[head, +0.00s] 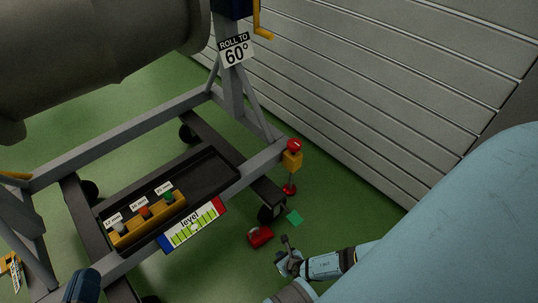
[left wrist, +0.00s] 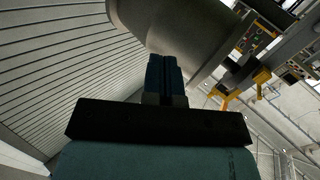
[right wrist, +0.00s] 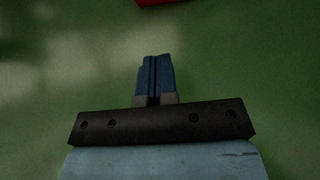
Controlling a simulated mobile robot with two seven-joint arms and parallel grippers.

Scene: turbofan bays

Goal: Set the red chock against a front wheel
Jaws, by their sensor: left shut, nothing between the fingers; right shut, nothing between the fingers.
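The red chock (head: 261,236) lies on the green floor just in front of a black wheel (head: 268,214) at the stand's near right corner. A small gap seems to separate them. My right gripper (head: 286,241) is shut and empty, just right of the chock and apart from it. In the right wrist view its blue fingers (right wrist: 155,75) are together, and a red edge, likely the chock (right wrist: 155,2), shows at the top. My left gripper (head: 82,284) is at the bottom left of the head view; its fingers (left wrist: 165,75) are shut and empty.
The grey stand (head: 125,137) carries a large engine casing (head: 100,60). A tray (head: 205,173) and level sign (head: 192,225) are on its near side. Floor to the right is clear.

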